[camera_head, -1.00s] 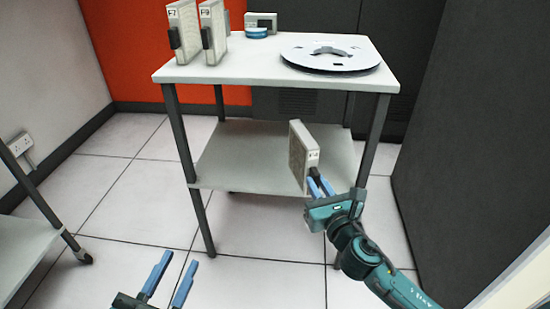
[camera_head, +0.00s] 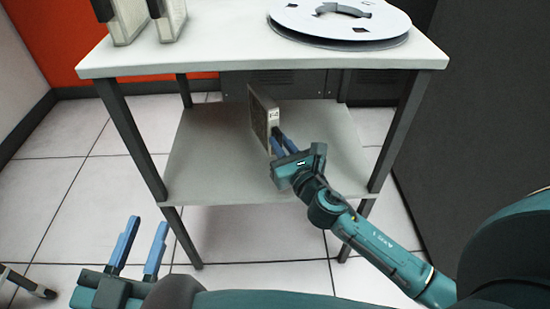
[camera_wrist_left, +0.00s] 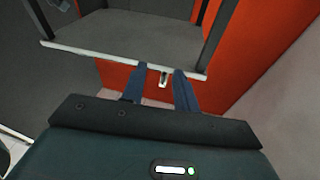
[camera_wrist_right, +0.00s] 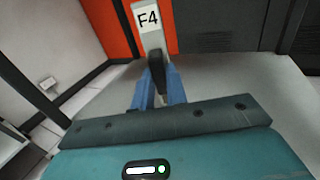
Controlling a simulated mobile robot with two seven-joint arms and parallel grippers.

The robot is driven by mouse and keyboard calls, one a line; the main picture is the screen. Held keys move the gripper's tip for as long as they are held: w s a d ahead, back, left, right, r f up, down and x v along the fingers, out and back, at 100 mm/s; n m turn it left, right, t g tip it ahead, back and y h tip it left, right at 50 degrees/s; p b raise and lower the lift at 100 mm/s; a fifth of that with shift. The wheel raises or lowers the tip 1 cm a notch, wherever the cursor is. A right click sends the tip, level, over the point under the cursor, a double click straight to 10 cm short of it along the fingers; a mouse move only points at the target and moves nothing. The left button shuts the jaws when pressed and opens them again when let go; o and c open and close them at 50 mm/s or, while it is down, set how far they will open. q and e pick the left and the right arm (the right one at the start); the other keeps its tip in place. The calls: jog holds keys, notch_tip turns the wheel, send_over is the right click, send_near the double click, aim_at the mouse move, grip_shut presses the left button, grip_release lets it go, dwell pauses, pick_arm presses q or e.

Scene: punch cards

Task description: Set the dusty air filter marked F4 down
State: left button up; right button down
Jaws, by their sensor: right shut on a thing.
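The dusty air filter marked F4 (camera_head: 264,119) is a thin upright panel with a pale frame and a grey-brown face. My right gripper (camera_head: 280,147) is shut on its dark handle, over the trolley's lower shelf (camera_head: 205,150). In the right wrist view the F4 label (camera_wrist_right: 147,18) faces me above the black handle (camera_wrist_right: 157,72), which sits between the blue fingers. I cannot tell whether the filter's bottom edge touches the shelf. My left gripper (camera_head: 139,243) is open and empty, low in front of the trolley at the left.
The trolley's top (camera_head: 225,52) overhangs the lower shelf. It bears two other filters (camera_head: 130,18) at the left and a white reel (camera_head: 340,22) at the right. Dark legs (camera_head: 130,140) stand at the shelf's corners. The shelf around the filter is clear.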

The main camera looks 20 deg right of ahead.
notch_tip(320, 180, down, 5)
jog(key=b, duration=0.2)
jog(key=shift+r+b, duration=0.15)
jog(key=shift+b, duration=0.25)
jog(key=shift+f+b, duration=0.45)
jog(key=shift+f, duration=0.2)
pick_arm(q)
jog(key=shift+w+d+r+m+t+h, duration=0.1)
jog(key=shift+w+r+m+t+h, duration=0.1)
jog(key=shift+r+m+t+h, duration=0.25)
jog(key=shift+w+r+m+t+h, duration=0.15)
jog(key=shift+w+r+t+h, duration=0.1)
jog(key=shift+r+h, duration=0.4)
pick_arm(e)
jog(key=shift+r, duration=0.1)
jog(key=c, duration=1.4)
grip_release()
pick_arm(q)
jog(key=shift+r, duration=0.15)
